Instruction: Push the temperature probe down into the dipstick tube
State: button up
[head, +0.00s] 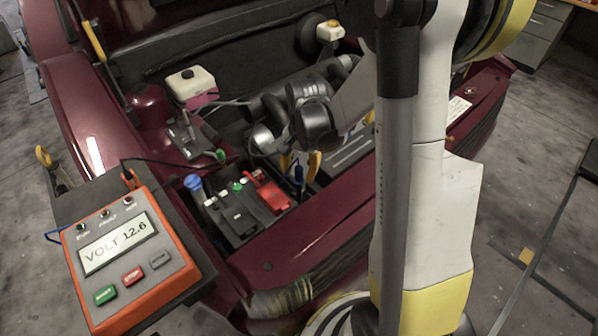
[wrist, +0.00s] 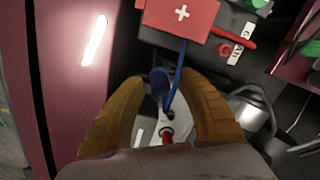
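The temperature probe (wrist: 160,88) is blue, with a blue cable running up from it. It stands between the two yellow fingers of my gripper (wrist: 164,80) in the wrist view, with a gap on both sides. In the head view the probe (head: 299,176) also shows as a thin blue piece between the fingers of my gripper (head: 300,162). The gripper is open around it. A small red and white round fitting (wrist: 167,132) lies below the probe in the wrist view. I cannot tell whether it is the dipstick tube or how deep the probe sits.
The battery's red cover (head: 270,192) with a white cross is close beside the probe. A red front panel (head: 300,245) borders the engine bay. An orange tester (head: 130,258) reading VOLT 12.6 stands at the left. A white reservoir (head: 191,86) and engine parts lie behind.

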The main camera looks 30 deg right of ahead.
jog(key=shift+r, duration=0.1)
jog(key=r, duration=1.1)
jog(key=shift+s+d+r, duration=0.2)
jog(key=shift+d+r, duration=0.15)
jog(key=shift+r, duration=0.05)
jog(key=s+a+r+n+t, duration=0.6)
jog(key=s+a+n, duration=0.4)
jog(key=s, duration=0.1)
jog(key=shift+s+a+t+h, duration=0.2)
jog(key=shift+s+t+h, duration=0.1)
jog(key=shift+t, duration=0.1)
